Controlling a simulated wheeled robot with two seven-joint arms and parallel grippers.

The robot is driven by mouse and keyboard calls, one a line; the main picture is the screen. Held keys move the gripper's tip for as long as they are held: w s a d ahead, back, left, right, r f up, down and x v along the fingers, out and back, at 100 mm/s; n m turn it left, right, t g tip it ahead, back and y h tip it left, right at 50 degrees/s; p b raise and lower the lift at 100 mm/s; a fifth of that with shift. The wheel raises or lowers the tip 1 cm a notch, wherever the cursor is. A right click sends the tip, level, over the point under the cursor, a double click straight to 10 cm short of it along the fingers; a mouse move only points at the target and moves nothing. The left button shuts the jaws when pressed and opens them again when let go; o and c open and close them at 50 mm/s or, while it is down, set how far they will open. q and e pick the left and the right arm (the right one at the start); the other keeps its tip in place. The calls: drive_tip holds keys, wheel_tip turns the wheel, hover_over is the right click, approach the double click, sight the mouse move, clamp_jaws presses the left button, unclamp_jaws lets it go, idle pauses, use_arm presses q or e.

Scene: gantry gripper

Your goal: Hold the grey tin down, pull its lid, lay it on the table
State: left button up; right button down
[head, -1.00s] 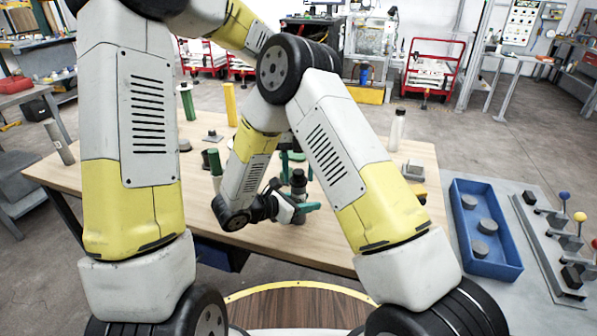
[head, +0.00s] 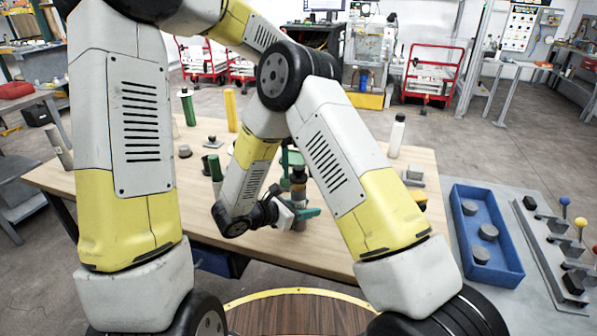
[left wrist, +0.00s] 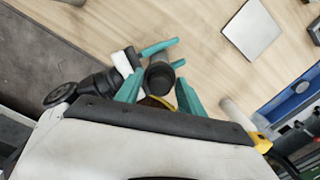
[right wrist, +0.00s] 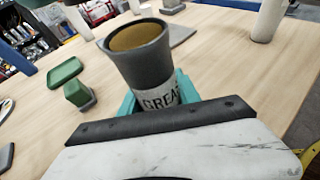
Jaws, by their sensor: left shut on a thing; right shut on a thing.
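The grey tin (right wrist: 140,65) stands upright on the wooden table, with a "GREA" label showing in the right wrist view. Its top shows uncovered there, tan inside. My right gripper (head: 300,211) is shut around the tin's body, low down. My left gripper (head: 296,170) is above it, shut on the dark lid (head: 298,177). In the head view a tan band shows between the lid and the tin below. In the left wrist view a dark round shape, seemingly the lid (left wrist: 160,76), lies between the teal fingers. My fingers partly hide the tin.
A white bottle (head: 397,136) and a grey block (head: 414,174) are to the right. A blue tray (head: 487,262) holds grey discs. Bare table lies left of my grippers.

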sight(299, 167)
use_arm(q)
drive_tip(key=shift+r, duration=0.1)
idle(0.4)
drive_tip(key=shift+r, duration=1.45)
use_arm(e)
drive_tip(key=c, duration=0.8)
unclamp_jaws()
drive_tip(key=v, duration=1.2)
